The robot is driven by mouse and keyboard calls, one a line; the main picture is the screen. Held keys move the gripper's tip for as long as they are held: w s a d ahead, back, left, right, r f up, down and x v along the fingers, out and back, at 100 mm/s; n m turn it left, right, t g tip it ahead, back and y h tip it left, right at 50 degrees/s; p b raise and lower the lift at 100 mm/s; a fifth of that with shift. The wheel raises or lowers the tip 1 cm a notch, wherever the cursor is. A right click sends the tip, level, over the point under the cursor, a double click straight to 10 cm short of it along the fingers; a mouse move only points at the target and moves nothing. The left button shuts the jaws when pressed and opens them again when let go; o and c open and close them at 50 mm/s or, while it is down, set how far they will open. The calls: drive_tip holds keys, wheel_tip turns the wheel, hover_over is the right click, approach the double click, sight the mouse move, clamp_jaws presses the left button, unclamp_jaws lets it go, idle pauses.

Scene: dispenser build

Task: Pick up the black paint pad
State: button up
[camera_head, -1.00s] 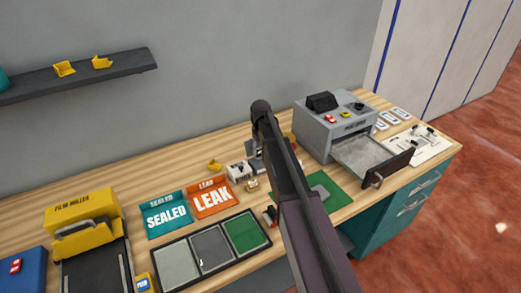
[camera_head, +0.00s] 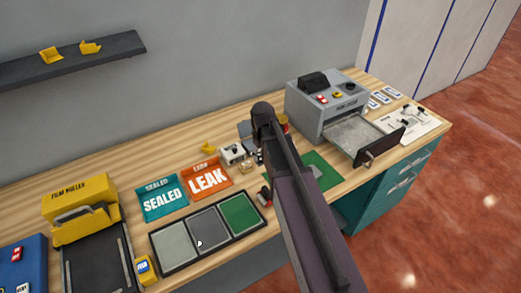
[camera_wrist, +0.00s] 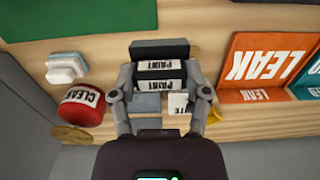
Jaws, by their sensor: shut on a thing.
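In the wrist view the black paint pad (camera_wrist: 160,49) is a dark block with white PAINT labels on its stacked faces. My gripper (camera_wrist: 160,75) has one finger on each side of it and is shut on it. Whether the pad is clear of the table I cannot tell. In the head view my arm hides the gripper and the pad.
A red CLEAR can (camera_wrist: 82,105), white blocks (camera_wrist: 66,67) and a green mat (camera_wrist: 80,18) are on the left in the wrist view. The orange LEAK tray (camera_head: 208,177) and teal SEALED tray (camera_head: 162,197) lie left of my arm. A grey machine (camera_head: 327,105) has its drawer open.

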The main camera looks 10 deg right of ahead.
idle(0.6)
drive_tip(key=shift+o, duration=1.4)
drive_tip(key=shift+c, duration=1.1)
